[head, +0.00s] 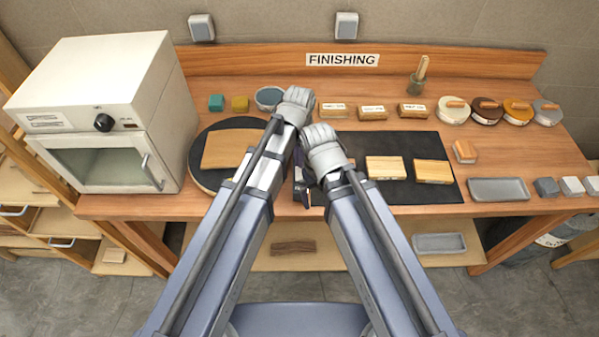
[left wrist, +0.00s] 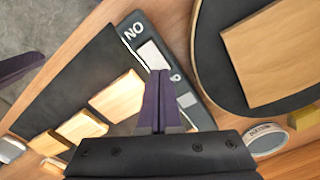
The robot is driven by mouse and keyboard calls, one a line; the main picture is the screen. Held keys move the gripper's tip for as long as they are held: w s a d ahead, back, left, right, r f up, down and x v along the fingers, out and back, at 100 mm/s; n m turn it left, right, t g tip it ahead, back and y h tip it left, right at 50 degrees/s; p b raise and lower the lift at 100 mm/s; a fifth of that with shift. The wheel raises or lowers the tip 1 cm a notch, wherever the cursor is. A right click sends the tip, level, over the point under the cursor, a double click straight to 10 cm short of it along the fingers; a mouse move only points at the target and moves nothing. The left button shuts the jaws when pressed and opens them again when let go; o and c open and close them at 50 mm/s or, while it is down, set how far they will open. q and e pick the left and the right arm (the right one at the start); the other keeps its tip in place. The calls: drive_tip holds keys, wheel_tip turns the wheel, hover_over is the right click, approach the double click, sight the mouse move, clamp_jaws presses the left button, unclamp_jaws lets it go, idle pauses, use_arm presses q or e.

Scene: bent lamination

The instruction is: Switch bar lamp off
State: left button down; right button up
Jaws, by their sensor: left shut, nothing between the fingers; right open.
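A dark switch plate (left wrist: 196,113) with "ON" lettering lies on the bench in the left wrist view. It has a white part (left wrist: 150,52) beside the lettering and a paler grey part (left wrist: 188,100) further along. My left gripper (left wrist: 158,74) is shut and empty, its fingertips over the plate close to the white part; I cannot tell whether they touch. In the head view my arms hide most of the plate and the left fingertips. My right gripper (head: 307,194) is open, low at the bench's front edge. The bar lamp itself is not clearly seen.
A round black turntable (head: 196,161) with a wooden board (head: 228,149) lies close left of my grippers. Wooden blocks (head: 386,168) rest on a black mat (head: 413,142) to the right. A white oven (head: 100,115) stands at the left. Pads and a grey tray (head: 498,189) occupy the right.

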sight(299, 170)
use_arm(q)
drive_tip(key=shift+f+b, duration=0.9)
use_arm(e)
drive_tip(key=shift+f, duration=0.9)
use_arm(q)
wheel_tip(299, 170, up, 7)
drive_tip(key=p, duration=0.7)
drive_tip(key=shift+r, duration=0.1)
use_arm(e)
wheel_tip(299, 170, up, 7)
use_arm(q)
drive_tip(key=shift+s, duration=0.1)
